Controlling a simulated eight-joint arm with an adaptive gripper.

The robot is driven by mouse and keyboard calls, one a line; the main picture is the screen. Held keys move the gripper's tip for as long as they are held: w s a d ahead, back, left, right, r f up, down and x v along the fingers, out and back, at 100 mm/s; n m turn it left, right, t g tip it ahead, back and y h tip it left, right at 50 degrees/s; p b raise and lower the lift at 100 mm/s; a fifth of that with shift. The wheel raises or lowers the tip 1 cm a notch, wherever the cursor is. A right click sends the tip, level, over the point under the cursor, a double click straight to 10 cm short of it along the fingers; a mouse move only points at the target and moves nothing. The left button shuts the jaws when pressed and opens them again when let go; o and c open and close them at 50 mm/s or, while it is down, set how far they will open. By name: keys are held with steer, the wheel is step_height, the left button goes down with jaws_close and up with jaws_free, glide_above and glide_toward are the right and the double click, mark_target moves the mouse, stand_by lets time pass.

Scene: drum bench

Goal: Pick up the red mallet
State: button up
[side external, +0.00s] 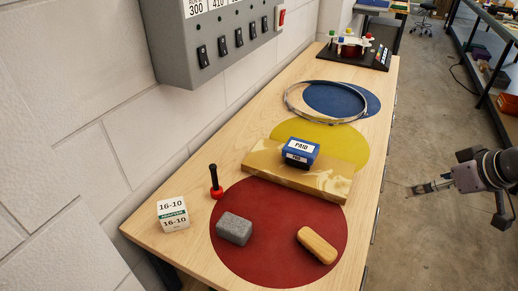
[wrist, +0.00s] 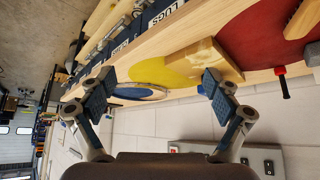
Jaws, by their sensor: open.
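The red mallet (side external: 217,191) stands on the bench left of the red round mat, its red head down and black handle upright. In the wrist view the mallet (wrist: 281,73) is at the right, outside the space between my fingers. My gripper (side external: 432,187) is at the right in the side external view, off the bench's right side and well apart from the mallet. In the wrist view my gripper (wrist: 157,87) has its two fingers spread wide with nothing held between them.
A white box (side external: 172,215), a grey block (side external: 234,229) and a tan wooden block (side external: 317,245) are near the mallet. A marbled slab (side external: 270,172) bears a blue box (side external: 300,152). A metal hoop (side external: 290,105) lies farther back. A grey switch box (side external: 205,50) hangs on the wall.

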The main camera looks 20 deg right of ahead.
steer(key=shift+c, duration=0.3)
steer(key=c, duration=0.9)
